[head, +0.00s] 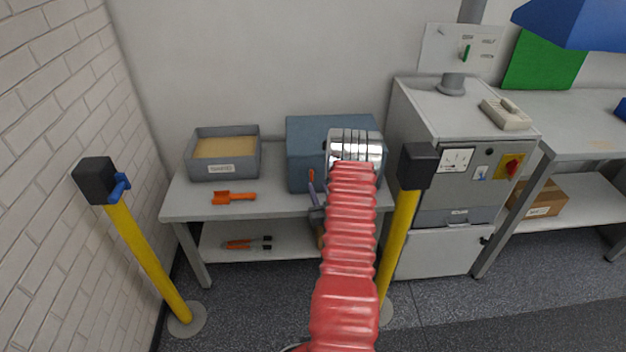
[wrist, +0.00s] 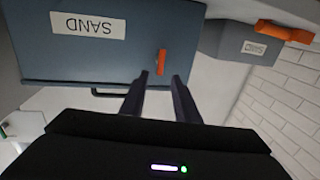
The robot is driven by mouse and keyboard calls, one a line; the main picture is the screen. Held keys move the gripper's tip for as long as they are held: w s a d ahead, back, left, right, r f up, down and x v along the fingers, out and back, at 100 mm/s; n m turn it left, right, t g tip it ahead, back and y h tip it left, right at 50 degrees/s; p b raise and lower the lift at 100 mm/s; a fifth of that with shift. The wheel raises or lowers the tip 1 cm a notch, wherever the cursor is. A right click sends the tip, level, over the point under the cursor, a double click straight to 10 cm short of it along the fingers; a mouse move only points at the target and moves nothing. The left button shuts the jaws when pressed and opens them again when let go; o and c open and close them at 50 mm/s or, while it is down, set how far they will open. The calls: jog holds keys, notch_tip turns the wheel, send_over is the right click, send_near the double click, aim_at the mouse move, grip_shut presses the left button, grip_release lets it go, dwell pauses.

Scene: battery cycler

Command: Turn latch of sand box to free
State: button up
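The sand box (head: 305,140) is a closed blue-grey box on the grey bench, partly hidden by my arm in the head view. In the wrist view the sand box (wrist: 120,45) appears upside down, with a white SAND label and a dark bar handle. Its latch (wrist: 161,62) is a short orange tab, upright in the picture; it also shows in the head view (head: 311,175). My gripper (wrist: 160,78) is open and empty. Its two dark fingertips are just short of the latch, one to each side of its line; contact cannot be told.
An open grey tray of sand (head: 190,168) stands left of the box, with an orange scoop (head: 233,197) in front. Tools (head: 246,243) lie on the lower shelf. Yellow posts (head: 145,255) stand left and right (head: 397,235). A grey cabinet (head: 450,250) stands at the right.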

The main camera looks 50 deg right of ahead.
aim_at(311, 174)
jog(key=x, duration=0.6)
jog(key=shift+w+d, duration=0.15)
jog(key=shift+c, duration=0.2)
grip_shut()
jog(key=shift+a, duration=0.3)
jog(key=shift+d, duration=0.15)
